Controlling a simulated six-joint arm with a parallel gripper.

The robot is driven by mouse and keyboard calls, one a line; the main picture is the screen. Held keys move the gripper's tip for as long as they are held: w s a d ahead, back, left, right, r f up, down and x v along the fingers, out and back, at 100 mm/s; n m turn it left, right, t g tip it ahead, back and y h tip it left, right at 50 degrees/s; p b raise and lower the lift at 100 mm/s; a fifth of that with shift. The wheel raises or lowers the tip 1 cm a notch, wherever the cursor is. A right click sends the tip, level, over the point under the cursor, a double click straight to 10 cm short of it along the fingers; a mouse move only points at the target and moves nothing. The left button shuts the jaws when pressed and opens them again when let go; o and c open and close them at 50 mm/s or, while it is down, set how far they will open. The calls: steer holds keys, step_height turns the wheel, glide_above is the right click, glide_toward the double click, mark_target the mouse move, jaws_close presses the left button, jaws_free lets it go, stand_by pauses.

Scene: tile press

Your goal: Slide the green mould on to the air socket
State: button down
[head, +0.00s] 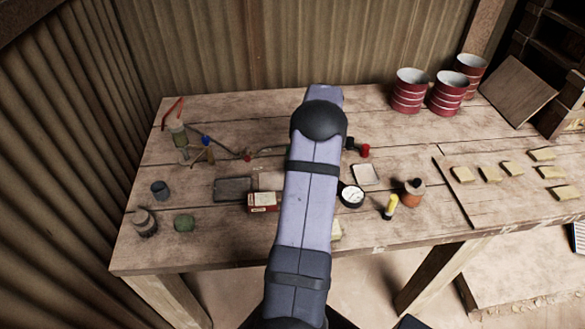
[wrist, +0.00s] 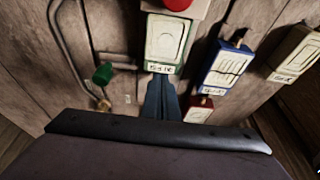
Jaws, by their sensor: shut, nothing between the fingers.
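In the wrist view the green mould (wrist: 166,42) is a green-rimmed block with a pale face and a small label on its near edge. My gripper (wrist: 160,82) is shut and empty, its blue-grey fingers pointing at that labelled edge. Whether the tips touch it I cannot tell. A green valve handle (wrist: 103,74) and a bent metal pipe (wrist: 66,45) lie to the left, with a brass-coloured fitting (wrist: 103,105) below the handle. I cannot make out the air socket for certain. In the head view my arm hides the gripper and the green mould.
A blue mould (wrist: 228,67) and a red mould (wrist: 198,108) stand right of the fingers, a brownish one (wrist: 295,55) farther right. A red knob (wrist: 178,4) is just beyond the green mould. On the bench are a gauge (head: 351,195), red-striped tins (head: 409,91) and several pale tiles (head: 489,174).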

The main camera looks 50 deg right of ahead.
steer(key=w+a, duration=0.1)
steer(key=w+a+b, duration=0.1)
steer(key=shift+w+a+r, duration=0.2)
steer(key=shift+w+a, duration=0.1)
steer(key=shift+w, duration=0.1)
steer(key=b+v, duration=0.2)
steer(key=v, duration=0.7)
steer(key=shift+s+r, duration=0.2)
steer(key=shift+r, duration=0.1)
